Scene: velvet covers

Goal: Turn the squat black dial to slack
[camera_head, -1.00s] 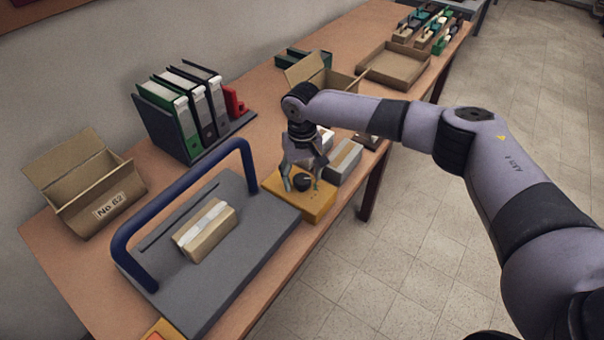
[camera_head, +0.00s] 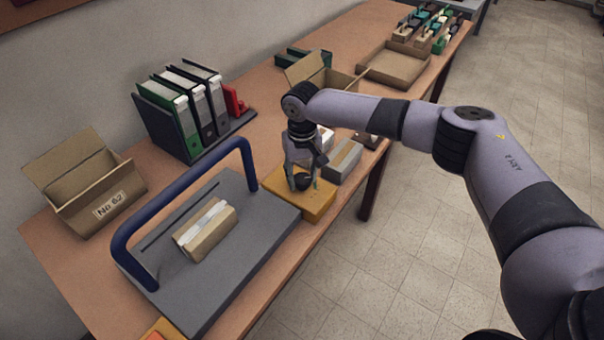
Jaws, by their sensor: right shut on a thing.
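The squat black dial (camera_head: 304,181) sits on top of a yellow-orange box (camera_head: 318,206) near the table's front edge. My right gripper (camera_head: 302,183) points down over the box, with its fingers closed around the dial. The fingers hide part of the dial, and its markings are too small to read. My left gripper is not in the view.
A grey board with a blue bar (camera_head: 190,190) and a taped parcel (camera_head: 203,235) lies to the left. Grey boxes (camera_head: 344,158) stand just right of the dial's box. Binders (camera_head: 190,110) and open cartons (camera_head: 88,190) stand behind.

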